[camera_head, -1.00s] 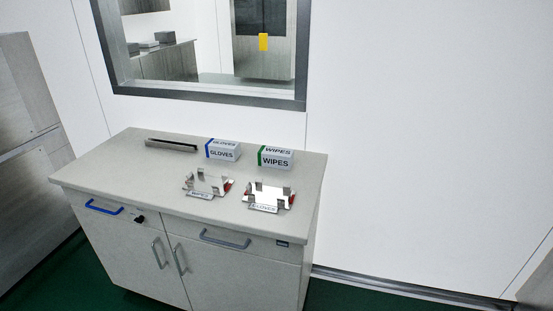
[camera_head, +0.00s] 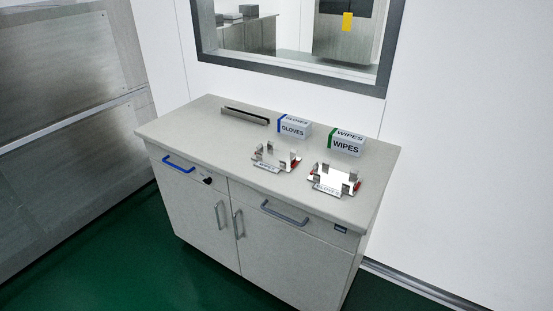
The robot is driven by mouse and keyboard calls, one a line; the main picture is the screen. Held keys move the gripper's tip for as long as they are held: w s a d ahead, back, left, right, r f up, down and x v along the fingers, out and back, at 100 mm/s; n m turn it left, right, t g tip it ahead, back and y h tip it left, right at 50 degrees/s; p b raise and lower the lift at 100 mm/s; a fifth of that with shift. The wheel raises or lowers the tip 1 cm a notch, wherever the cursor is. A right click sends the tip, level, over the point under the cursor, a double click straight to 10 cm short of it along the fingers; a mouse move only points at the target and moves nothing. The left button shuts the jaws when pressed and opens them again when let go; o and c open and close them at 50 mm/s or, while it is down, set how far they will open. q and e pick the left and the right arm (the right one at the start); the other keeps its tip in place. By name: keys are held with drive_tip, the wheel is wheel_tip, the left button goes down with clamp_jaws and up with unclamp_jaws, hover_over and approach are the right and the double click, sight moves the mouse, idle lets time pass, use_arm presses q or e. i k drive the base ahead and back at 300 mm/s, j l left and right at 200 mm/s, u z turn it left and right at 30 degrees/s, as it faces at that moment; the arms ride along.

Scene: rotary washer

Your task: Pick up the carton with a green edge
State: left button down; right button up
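The carton with a green edge (camera_head: 346,143) is a white box labelled WIPES. It stands upright near the back right of the grey cabinet's top. Neither of my grippers shows in the head view, and nothing touches the carton.
A white carton with a blue edge (camera_head: 294,127), labelled GLOVES, stands left of it. Two metal holders, the left one (camera_head: 275,158) and the right one (camera_head: 334,181), sit in front on the cabinet top (camera_head: 203,136). A dark slotted metal bar (camera_head: 245,115) lies back left. Green floor (camera_head: 105,248) is clear at left.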

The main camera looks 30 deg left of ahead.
sight(350, 143)
drive_tip(key=i+j, duration=0.1)
drive_tip(key=j, duration=0.3)
drive_tip(key=i+j+u, duration=0.1)
drive_tip(key=j, duration=0.35)
drive_tip(key=i+j, duration=0.15)
drive_tip(key=j, duration=0.25)
drive_tip(key=u, duration=0.05)
